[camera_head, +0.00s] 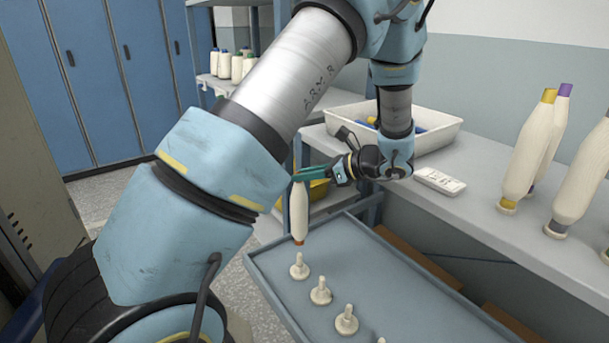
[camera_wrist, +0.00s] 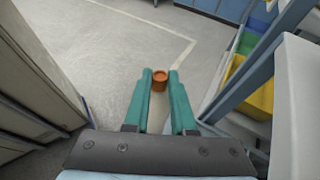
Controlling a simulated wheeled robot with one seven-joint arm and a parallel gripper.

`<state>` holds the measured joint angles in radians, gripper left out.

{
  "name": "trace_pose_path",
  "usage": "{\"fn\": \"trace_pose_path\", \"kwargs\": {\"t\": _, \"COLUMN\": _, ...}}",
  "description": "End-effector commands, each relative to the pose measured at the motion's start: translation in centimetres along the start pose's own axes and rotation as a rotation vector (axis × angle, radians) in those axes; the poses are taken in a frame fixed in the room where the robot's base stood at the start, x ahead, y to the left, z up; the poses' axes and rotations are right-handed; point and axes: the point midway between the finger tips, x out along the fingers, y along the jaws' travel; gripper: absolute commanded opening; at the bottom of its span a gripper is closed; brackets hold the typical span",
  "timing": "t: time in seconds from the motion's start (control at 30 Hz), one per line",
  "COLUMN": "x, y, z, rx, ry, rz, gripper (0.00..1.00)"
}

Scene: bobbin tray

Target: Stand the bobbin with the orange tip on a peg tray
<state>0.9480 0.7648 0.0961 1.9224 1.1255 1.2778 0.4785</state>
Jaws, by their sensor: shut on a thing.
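My gripper (camera_head: 308,174) has teal fingers shut on the upper end of a cream bobbin (camera_head: 299,208). The bobbin hangs upright, with an orange-brown band at its lower end. In the wrist view its orange tip (camera_wrist: 160,77) shows between the teal fingertips (camera_wrist: 160,84). The peg tray (camera_head: 415,294) is grey-blue and carries a row of cream pegs. The bobbin's lower end appears just above the farthest peg (camera_head: 299,270) in the head view; the exact offset in depth cannot be told. Two nearer pegs (camera_head: 320,293) (camera_head: 346,322) stand bare.
A bench at right holds several bobbins (camera_head: 536,148) with yellow or purple tips, a white bin (camera_head: 440,133) and a small white device (camera_head: 440,181). A yellow bin (camera_wrist: 252,82) is right of the gripper in the wrist view.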

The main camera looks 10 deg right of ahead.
Motion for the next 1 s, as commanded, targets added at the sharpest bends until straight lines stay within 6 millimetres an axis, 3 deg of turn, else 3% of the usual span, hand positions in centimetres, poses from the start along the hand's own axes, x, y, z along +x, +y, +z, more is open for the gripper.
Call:
{"fn": "trace_pose_path", "kwargs": {"t": 0.23, "x": 0.3, "y": 0.0, "z": -0.7, "rx": 0.0, "ry": 0.0, "rz": 0.0, "gripper": 0.0}}
{"fn": "trace_pose_path", "kwargs": {"t": 0.6, "x": 1.5, "y": 0.0, "z": -3.5, "rx": 0.0, "ry": 0.0, "rz": 0.0, "gripper": 0.0}}
{"fn": "trace_pose_path", "kwargs": {"t": 1.0, "x": 1.5, "y": 0.0, "z": -3.7, "rx": 0.0, "ry": -0.001, "rz": 0.0, "gripper": 0.0}}
